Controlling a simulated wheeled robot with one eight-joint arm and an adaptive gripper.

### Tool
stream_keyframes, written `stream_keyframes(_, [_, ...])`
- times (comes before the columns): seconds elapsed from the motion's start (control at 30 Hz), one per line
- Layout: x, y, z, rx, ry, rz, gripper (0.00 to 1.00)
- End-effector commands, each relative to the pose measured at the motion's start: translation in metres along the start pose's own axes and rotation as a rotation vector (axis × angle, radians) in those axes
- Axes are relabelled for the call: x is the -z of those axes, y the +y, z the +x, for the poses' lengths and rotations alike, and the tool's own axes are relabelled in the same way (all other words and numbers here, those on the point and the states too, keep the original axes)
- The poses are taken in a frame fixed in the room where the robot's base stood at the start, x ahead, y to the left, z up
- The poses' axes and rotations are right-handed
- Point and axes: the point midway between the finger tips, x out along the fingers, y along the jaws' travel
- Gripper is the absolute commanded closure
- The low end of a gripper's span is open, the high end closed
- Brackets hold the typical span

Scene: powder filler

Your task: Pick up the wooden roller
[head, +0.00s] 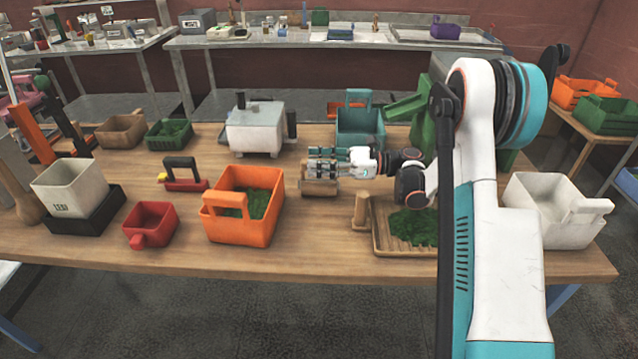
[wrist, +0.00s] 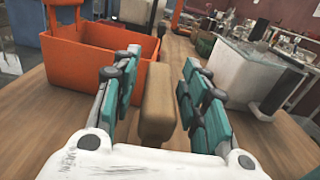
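The wooden roller (head: 320,188) lies on the wooden table in the head view, right of the orange bin, and my gripper partly hides it. In the wrist view the brown roller (wrist: 158,108) shows as a long rounded block between my two teal fingers. My gripper (head: 318,163) reaches in from the right over the roller in the head view. In the wrist view my gripper (wrist: 161,64) is open, with a gap visible between the roller and each finger. Whether the fingers touch the roller lower down cannot be told.
The orange bin (head: 265,178) with green contents stands close left of the roller. A wooden tray (head: 405,249) with green material is to the right. A grey-white machine (head: 255,128) and a teal bin (head: 360,125) stand behind. A red-and-black handled tool (head: 183,175) lies farther left.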

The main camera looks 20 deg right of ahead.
Motion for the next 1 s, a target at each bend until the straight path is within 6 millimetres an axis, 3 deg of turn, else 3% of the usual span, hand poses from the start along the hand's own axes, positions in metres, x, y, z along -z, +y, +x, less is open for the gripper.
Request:
stream_keyframes(0.03, [0.000, 0.000, 0.000, 0.000, 0.000, 0.000, 0.78])
stream_keyframes(0.13, [0.000, 0.000, 0.000, 0.000, 0.000, 0.000, 1.00])
stream_keyframes(0.47, [-0.001, 0.000, 0.000, 0.000, 0.000, 0.000, 1.00])
stream_keyframes(0.67, [-0.012, 0.000, 0.000, 0.000, 0.000, 0.000, 1.00])
stream_keyframes(0.87, [-0.046, 0.000, 0.000, 0.000, 0.000, 0.000, 1.00])
stream_keyframes(1.0, [-0.084, 0.001, 0.000, 0.000, 0.000, 0.000, 1.00])
